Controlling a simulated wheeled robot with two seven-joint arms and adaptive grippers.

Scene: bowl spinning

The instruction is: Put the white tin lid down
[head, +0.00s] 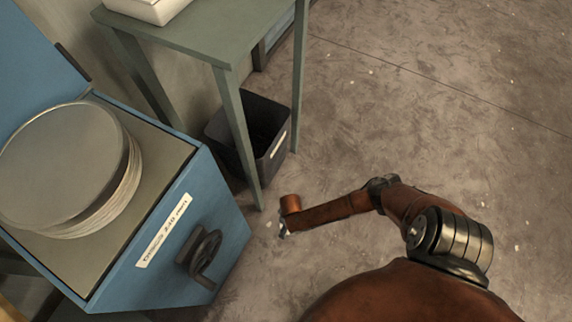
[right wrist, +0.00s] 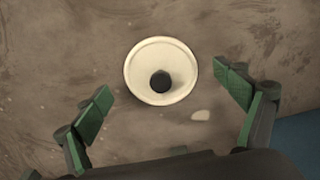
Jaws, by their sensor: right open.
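The white tin lid (right wrist: 142,76) is round with a black knob in its middle. In the right wrist view it shows knob side up against the brown floor, beyond and between the fingers. My right gripper (right wrist: 170,86) is open, with its green-padded fingers spread wide on either side and clear of the lid. I cannot tell the exact gap between lid and floor. In the head view my right arm reaches left, low over the floor; its gripper (head: 284,232) is mostly hidden and the lid cannot be made out. My left gripper is out of view.
A blue cabinet (head: 210,240) with a stack of round grey discs (head: 65,160), a label and a black crank stands at left. A grey-green table (head: 215,35) stands behind, with a dark bin (head: 275,155) beneath. Small pale chips dot the floor. Open floor lies right.

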